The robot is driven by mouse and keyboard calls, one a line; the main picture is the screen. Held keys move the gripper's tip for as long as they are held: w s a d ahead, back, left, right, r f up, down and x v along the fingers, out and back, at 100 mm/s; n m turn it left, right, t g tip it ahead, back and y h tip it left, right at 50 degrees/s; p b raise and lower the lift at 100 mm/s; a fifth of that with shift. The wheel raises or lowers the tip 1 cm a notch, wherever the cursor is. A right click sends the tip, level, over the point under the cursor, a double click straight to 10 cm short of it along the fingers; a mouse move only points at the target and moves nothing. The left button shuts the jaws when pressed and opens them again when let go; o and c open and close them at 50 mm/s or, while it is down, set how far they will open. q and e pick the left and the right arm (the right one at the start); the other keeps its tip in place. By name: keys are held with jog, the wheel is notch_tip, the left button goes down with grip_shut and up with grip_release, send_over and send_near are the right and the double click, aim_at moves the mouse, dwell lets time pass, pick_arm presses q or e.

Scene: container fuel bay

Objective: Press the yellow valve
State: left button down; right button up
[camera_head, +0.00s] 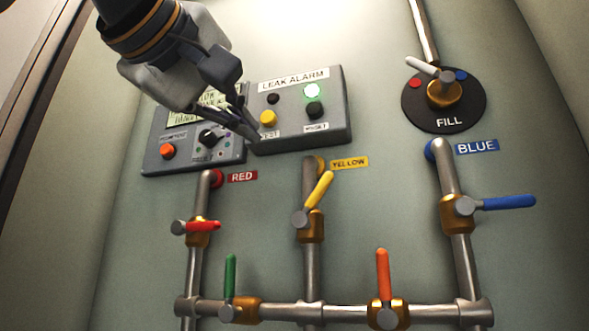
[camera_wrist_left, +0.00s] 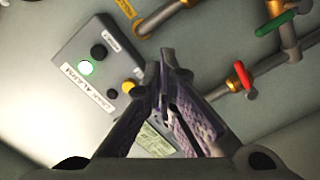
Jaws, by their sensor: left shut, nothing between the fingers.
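The yellow valve has a yellow lever (camera_head: 320,189) on the middle vertical pipe, under the YELLOW label (camera_head: 348,163). The lever tilts up to the right from its brass body (camera_head: 310,226). My left gripper (camera_head: 255,134) is shut and empty. It is up and to the left of the yellow lever, apart from it, with its tips by the lower left of the LEAK ALARM box (camera_head: 331,134). In the left wrist view the shut fingers (camera_wrist_left: 167,58) point up beside the alarm box (camera_wrist_left: 75,43). The yellow lever's handle is not clearly visible there. My right gripper is not in view.
A red lever (camera_head: 203,226) is on the left pipe and a blue lever (camera_head: 509,202) on the right pipe. Green (camera_head: 230,274) and orange (camera_head: 383,272) levers stand upright on the lower pipe. A FILL dial (camera_head: 444,121) is at upper right. The alarm's green light (camera_head: 312,90) is lit.

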pick_arm(q)
send_over(315, 198)
jog(key=a, duration=0.6)
jog(key=d+f, duration=0.1)
jog(key=s+d+f, duration=0.1)
jog(key=d, duration=0.1)
jog(key=shift+s+d+f, duration=0.1)
jog(key=shift+d+f, duration=0.15)
jog(key=shift+f, duration=0.05)
